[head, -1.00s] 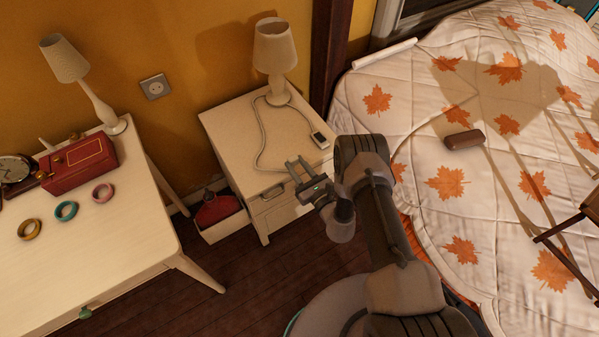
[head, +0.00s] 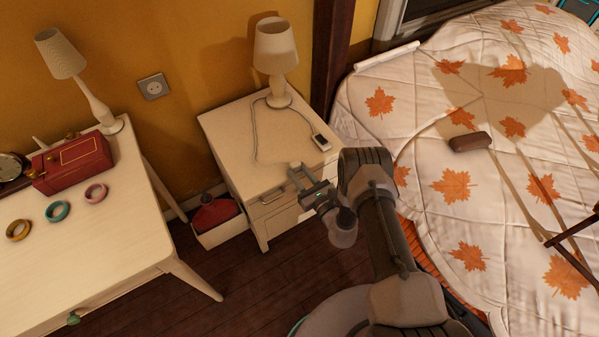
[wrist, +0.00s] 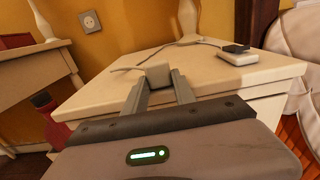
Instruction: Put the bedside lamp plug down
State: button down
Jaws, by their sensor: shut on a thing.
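The bedside lamp (head: 275,60) stands upright on the pale nightstand (head: 225,125). Its thin cord (head: 255,130) runs from the lamp base across the top. My gripper (head: 298,172) is at the nightstand's front edge, by the drawer handle. In the wrist view, a pale block-shaped plug (wrist: 156,73) sits between the fingertips, with a short piece of cord leaving it to the left. The fingers are shut on it. The plug appears at about the level of the nightstand top; whether it touches the top I cannot tell. In the head view the plug is hardly distinguishable.
A small white device with a dark top (head: 320,142) lies on the nightstand's right side. A wall socket (head: 153,87) is at left. A desk (head: 130,215) holds a second lamp, red box and rings. The bed (head: 420,160) is right. The nightstand's middle is largely clear.

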jog(key=c, duration=1.4)
grip_release()
jog(key=o, duration=0.4)
jog(key=shift+w+d, duration=0.1)
jog(key=shift+w, duration=0.05)
